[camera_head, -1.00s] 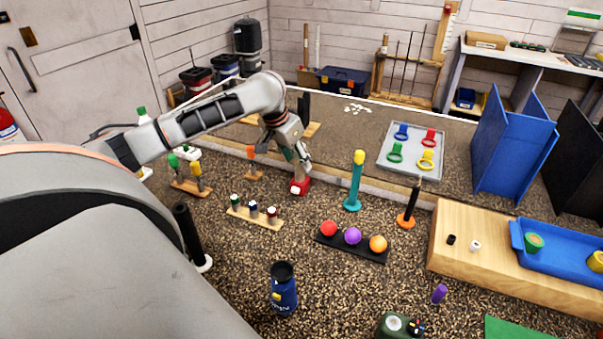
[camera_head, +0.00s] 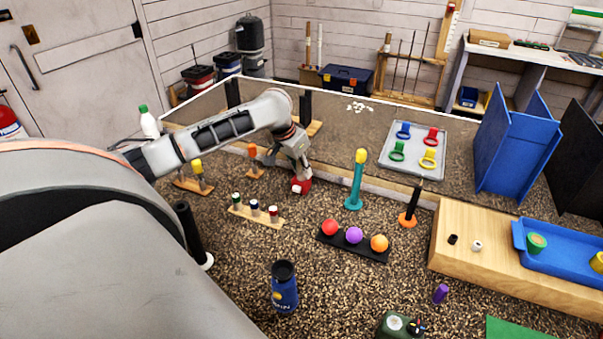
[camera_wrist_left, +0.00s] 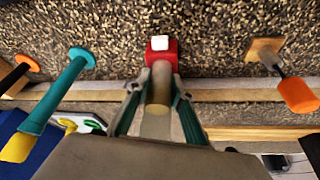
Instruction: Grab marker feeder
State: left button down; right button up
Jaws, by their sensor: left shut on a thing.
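A red block with a white square cap (camera_head: 301,186), which I take to be the marker feeder, stands on the speckled ground in front of the low raised edge. In the left wrist view the red block (camera_wrist_left: 161,53) shows with a tan cylinder (camera_wrist_left: 159,88) attached or right against it. My left gripper (camera_head: 301,172) reaches down to it from above. In the left wrist view its two fingers (camera_wrist_left: 156,92) lie on either side of the tan cylinder, shut on it. The fingers partly hide the contact in the head view. My right gripper is not in view.
An orange-topped stand (camera_head: 254,160) is close on the left. A teal post with a yellow top (camera_head: 356,180) stands to the right. A rack of small bottles (camera_head: 256,213) and a ball tray (camera_head: 353,242) lie nearer. Ground between them is clear.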

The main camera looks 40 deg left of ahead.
pick_arm(q)
notch_tip(320, 180, up, 20)
dwell(0.6)
